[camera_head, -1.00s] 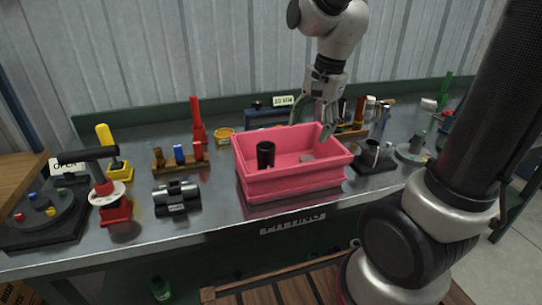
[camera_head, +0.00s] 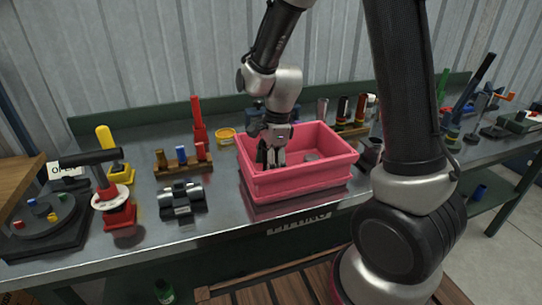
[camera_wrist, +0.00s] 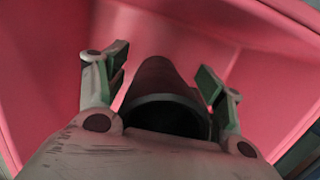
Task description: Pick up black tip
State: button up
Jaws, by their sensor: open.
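The black tip (camera_wrist: 160,85) is a dark open tube standing in the pink bin (camera_head: 300,186). In the wrist view its round mouth faces the camera and its body lies between my two fingers. My gripper (camera_wrist: 163,82) is open, with one green-padded finger on each side of the tip and a gap showing on both sides. In the head view my gripper (camera_head: 270,160) reaches down into the left part of the bin and hides most of the tip.
The bin's walls stand close around my gripper. A grey-black clamp block (camera_head: 181,199) and a rack of small coloured tubes (camera_head: 184,161) stand to the left. A red post (camera_head: 198,122) stands behind.

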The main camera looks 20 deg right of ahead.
jog(key=c, duration=0.8)
jog(key=shift+c, duration=0.2)
